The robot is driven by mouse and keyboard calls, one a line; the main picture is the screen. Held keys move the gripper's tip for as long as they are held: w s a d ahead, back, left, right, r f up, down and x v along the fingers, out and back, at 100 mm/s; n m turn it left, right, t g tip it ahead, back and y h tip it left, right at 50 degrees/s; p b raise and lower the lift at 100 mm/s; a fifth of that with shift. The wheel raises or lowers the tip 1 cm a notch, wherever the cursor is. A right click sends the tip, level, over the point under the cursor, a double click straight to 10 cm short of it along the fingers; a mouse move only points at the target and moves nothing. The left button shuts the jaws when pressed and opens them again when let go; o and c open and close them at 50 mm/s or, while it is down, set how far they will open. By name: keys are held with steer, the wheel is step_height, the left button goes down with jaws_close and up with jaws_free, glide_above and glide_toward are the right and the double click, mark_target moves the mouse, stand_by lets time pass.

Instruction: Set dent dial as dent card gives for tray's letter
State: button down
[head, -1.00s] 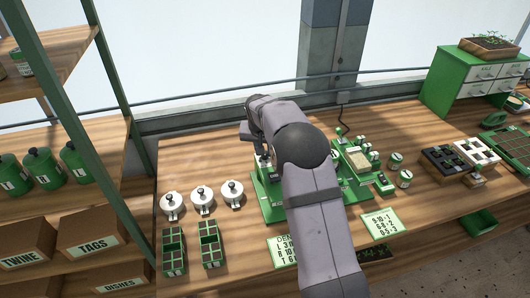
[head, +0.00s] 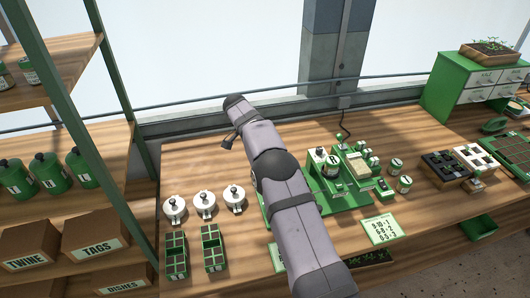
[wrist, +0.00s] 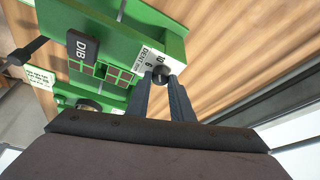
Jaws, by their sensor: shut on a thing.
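In the wrist view my gripper (wrist: 163,82) has its two dark fingers on either side of the dent dial's dark knob (wrist: 162,72), shut on it. The dial's white plate (wrist: 147,58) reads DENT mm with 6 and 10 visible; I cannot tell where the dial points. It sits on the end of the green frame (wrist: 165,38) beside the black DIB part (wrist: 83,47). A green tray (wrist: 120,76) lies within the frame; its letter is not visible. In the head view my arm hides the dial and most of the dent card (head: 277,257), so its rows are unreadable now.
Several white lidded pots (head: 204,204) and two green trays (head: 175,254) stand left of my arm. To its right are a green station (head: 345,196) with a white R container (head: 323,161), and another number card (head: 382,230). A shelf post (head: 122,130) rises at left.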

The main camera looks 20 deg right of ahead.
steer(key=shift+a+m, duration=0.1)
steer(key=shift+m, duration=0.2)
steer(key=c, duration=1.6)
jaws_free()
steer(key=shift+o, duration=0.2)
steer(key=w+b+v, duration=0.1)
steer(key=v, duration=0.6)
steer(key=shift+s+r, duration=0.15)
steer(key=shift+s, duration=0.3)
